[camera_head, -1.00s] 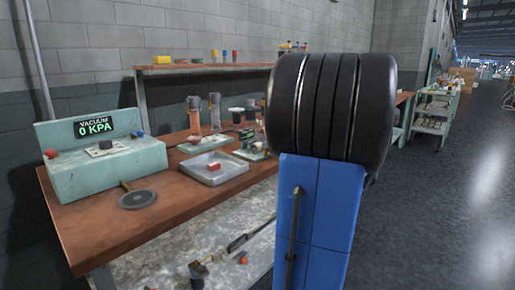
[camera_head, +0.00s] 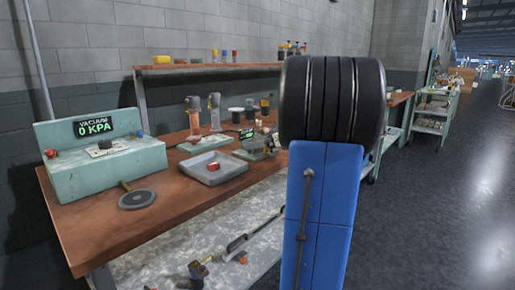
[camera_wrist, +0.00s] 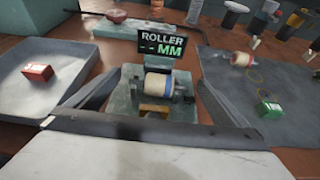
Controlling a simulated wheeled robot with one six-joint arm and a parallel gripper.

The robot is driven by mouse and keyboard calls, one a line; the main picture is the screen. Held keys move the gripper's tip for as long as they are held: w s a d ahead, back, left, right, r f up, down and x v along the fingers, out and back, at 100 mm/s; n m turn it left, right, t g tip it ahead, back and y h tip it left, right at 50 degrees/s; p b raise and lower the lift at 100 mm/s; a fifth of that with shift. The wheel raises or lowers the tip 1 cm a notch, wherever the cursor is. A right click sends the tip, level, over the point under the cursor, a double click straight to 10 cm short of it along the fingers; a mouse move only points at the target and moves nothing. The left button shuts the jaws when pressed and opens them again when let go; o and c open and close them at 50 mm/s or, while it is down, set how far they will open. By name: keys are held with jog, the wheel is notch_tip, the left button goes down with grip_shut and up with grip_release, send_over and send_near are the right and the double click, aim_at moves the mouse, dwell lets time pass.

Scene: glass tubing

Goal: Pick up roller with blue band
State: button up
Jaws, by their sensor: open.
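A cream roller with a blue band (camera_wrist: 158,84) rests in a pale green measuring stand (camera_wrist: 130,92), under a sign (camera_wrist: 168,45) reading "ROLLER -- MM". My gripper (camera_wrist: 157,78) is open in the wrist view. Its two dark fingers reach forward on either side of the stand, and the roller shows in the gap between them. I see no contact with the roller. In the head view the stand (camera_head: 250,153) is on the bench, just left of my arm, and the roller on it is too small to make out clearly. My gripper is hidden there.
A second cream roller with reddish ends (camera_wrist: 238,60) and a green block (camera_wrist: 270,108) lie on the right. A grey tray (camera_head: 233,172) holds a red block (camera_wrist: 38,72) on the left. A vacuum box (camera_head: 85,175) and upright tubes stand on the bench.

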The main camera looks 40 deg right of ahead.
jog(key=c, duration=1.1)
jog(key=shift+c, duration=0.2)
